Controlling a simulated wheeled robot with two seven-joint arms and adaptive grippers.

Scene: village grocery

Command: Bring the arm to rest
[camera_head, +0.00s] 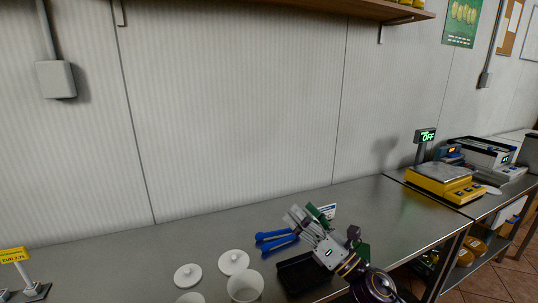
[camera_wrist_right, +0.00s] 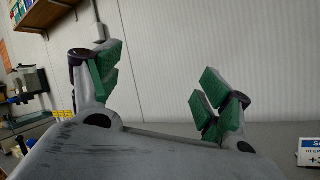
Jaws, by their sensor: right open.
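My right gripper (camera_head: 334,230) is over the steel counter (camera_head: 200,253), near its front edge, above and beside a black tray (camera_head: 296,279). In the right wrist view its fingers (camera_wrist_right: 160,85) stand well apart with green pads and nothing between them but the wall behind. My right arm comes in from the bottom of the head view and hides part of the counter and tray. My left gripper does not show in either view.
Blue-handled tools (camera_head: 274,242) lie left of my gripper. Two white lids (camera_head: 187,276) and white tubs (camera_head: 245,287) stand further left. A small sign (camera_wrist_right: 312,153) is close to the gripper. A yellow scale (camera_head: 446,186) stands right. The counter's left part is mostly clear.

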